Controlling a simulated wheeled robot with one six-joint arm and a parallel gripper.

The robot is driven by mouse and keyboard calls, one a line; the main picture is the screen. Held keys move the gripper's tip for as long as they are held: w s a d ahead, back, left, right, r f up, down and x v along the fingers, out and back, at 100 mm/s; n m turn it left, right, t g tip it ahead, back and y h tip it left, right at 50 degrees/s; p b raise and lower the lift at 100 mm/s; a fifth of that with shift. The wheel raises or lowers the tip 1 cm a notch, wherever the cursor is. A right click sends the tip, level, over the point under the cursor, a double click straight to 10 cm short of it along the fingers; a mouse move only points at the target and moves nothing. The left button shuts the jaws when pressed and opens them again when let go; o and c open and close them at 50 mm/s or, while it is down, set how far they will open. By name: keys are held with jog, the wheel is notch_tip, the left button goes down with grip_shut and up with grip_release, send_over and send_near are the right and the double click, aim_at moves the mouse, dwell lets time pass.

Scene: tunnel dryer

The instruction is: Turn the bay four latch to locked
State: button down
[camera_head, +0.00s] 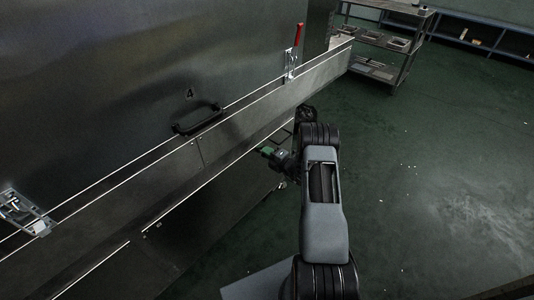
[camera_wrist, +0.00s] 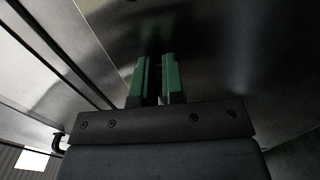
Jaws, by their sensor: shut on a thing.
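The bay marked with a black 4 (camera_head: 189,93) has a dark grab handle (camera_head: 197,120) on its steel panel. A metal latch with a red upright handle (camera_head: 299,36) is mounted at the panel's right end. Another metal latch (camera_head: 25,212) lies at the far left; its handle is not clear. My gripper (camera_head: 266,151) is beside the lower panel, below and apart from the red-handled latch. In the wrist view its green fingers (camera_wrist: 156,78) are closed on a thin dark piece, mostly hidden between them. I cannot tell which part it is.
A long steel ledge (camera_head: 265,105) runs across the dryer front above my gripper. A metal rack with trays (camera_head: 388,42) stands at the back right, and a blue shelf (camera_head: 475,36) is behind it.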

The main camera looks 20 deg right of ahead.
jog(key=c, duration=1.2)
grip_release()
jog(key=shift+s, duration=0.1)
jog(key=p+v, duration=0.3)
jog(key=v, duration=1)
jog(key=shift+s+d, duration=0.2)
jog(key=shift+s, duration=0.1)
